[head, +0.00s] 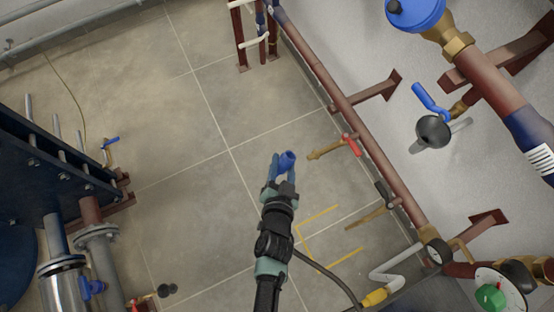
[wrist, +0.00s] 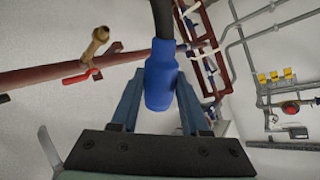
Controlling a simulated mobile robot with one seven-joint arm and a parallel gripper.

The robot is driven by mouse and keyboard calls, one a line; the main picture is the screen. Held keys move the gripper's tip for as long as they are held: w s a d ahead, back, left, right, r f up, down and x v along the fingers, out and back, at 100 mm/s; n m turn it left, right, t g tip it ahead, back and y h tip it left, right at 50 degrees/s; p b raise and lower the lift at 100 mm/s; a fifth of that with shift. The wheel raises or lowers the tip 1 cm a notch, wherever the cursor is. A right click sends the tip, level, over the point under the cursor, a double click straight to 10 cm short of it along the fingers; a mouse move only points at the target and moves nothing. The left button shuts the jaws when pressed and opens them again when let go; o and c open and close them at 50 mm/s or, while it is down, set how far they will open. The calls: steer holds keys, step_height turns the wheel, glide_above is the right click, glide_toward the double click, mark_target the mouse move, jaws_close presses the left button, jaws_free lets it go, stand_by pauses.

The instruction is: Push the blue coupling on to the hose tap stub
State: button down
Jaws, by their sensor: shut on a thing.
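My gripper (head: 281,172) is shut on the blue coupling (head: 287,160). In the wrist view the coupling (wrist: 160,78) sits between the two fingers, with a dark hose (wrist: 163,18) running from it out of the top of the picture. A brass tap with a red lever (head: 351,145) branches off the red-brown pipe, and its stub (head: 317,154) points left towards the coupling. In the head view a gap shows between stub and coupling. In the wrist view the brass stub (wrist: 97,42) is at upper left, apart from the coupling.
The red-brown pipe (head: 320,75) runs along the wall on brackets. A dark hose (head: 325,270) curves beside my arm. Yellow lines (head: 318,217) mark the floor.

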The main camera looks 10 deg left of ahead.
mark_target(309, 159)
step_height(309, 159, down, 12)
steer(key=w+a+m+g+y+b, duration=0.1)
steer(key=a+m+g+y+b, duration=0.1)
steer(key=m+g+y+b, duration=0.5)
steer(key=w+d+n+t+h+b, duration=0.1)
steer(key=w+d+h+b, duration=0.1)
steer(key=w+d+b, duration=0.3)
steer(key=shift+w+d, duration=0.15)
steer(key=shift+d, duration=1.05)
steer(key=shift+w+d+r+t+h, duration=0.15)
steer(key=shift+w+d+t, duration=0.1)
steer(key=shift+d, duration=0.2)
steer(key=shift+w+d+r+t+h, duration=0.15)
steer(key=shift+w+d, duration=0.1)
steer(key=shift+d, duration=0.2)
stand_by(1.4)
steer(key=c, duration=0.8)
jaws_free()
steer(key=shift+c, duration=0.2)
steer(key=o, duration=0.5)
steer(key=shift+f, duration=0.15)
steer(key=shift+a, duration=0.2)
steer(key=shift+s+a, duration=0.1)
steer(key=shift+s, duration=0.05)
